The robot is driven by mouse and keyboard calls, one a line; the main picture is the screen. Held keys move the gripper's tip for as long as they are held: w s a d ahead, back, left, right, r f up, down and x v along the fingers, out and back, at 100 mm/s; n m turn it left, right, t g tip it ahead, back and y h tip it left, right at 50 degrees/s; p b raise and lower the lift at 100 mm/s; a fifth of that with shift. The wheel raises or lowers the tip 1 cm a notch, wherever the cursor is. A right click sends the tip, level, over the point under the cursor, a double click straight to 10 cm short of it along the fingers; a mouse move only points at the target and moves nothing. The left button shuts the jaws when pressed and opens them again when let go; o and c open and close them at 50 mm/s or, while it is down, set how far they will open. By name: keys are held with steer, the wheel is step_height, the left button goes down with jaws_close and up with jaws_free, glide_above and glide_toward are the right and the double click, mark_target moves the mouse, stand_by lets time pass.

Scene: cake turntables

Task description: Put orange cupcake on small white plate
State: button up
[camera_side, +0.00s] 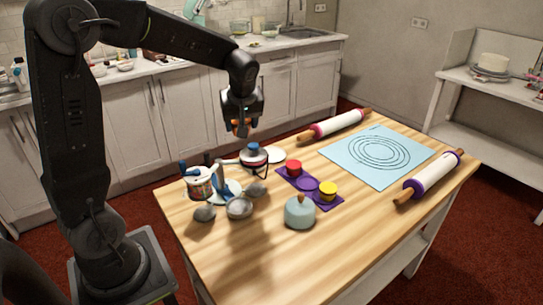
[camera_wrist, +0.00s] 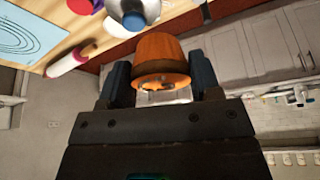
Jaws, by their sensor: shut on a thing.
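My gripper (camera_side: 241,118) is shut on the orange cupcake (camera_wrist: 160,55), which sits between both fingers in the wrist view. In the side view only a little of its orange shows below the fingers, held in the air above the back left of the table. A small white plate (camera_side: 278,155) lies flat near the back edge, right of a round pot-like piece (camera_side: 253,157) with a red band and a blue top. That piece partly hides the plate's left side. The plate is below and to the right of my gripper in the side view.
A purple tray (camera_side: 322,202) holds a red piece (camera_side: 294,167) and a yellow piece (camera_side: 328,189). A pale teal pot (camera_side: 300,214) stands in front. A decorated pot (camera_side: 198,181) and metal bowls crowd the left. A blue mat (camera_side: 377,157) lies between two rolling pins.

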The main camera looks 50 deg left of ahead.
steer(key=w+a+m+t+h, duration=0.1)
steer(key=w+a+m, duration=0.35)
steer(key=a, duration=0.65)
steer(key=w+a+m+t+h, duration=0.1)
steer(key=w+a+m, duration=0.2)
steer(key=w+a, duration=0.5)
glide_toward(273, 153)
steer(key=shift+w+a+f, duration=0.3)
steer(key=shift+w+a, duration=0.05)
steer(key=shift+a, duration=0.3)
steer(key=shift+w+d+f, duration=0.25)
steer(key=shift+w+f, duration=0.05)
steer(key=shift+w, duration=0.05)
steer(key=shift+f, duration=1.9)
steer(key=shift+f, duration=0.1)
steer(key=o, duration=1)
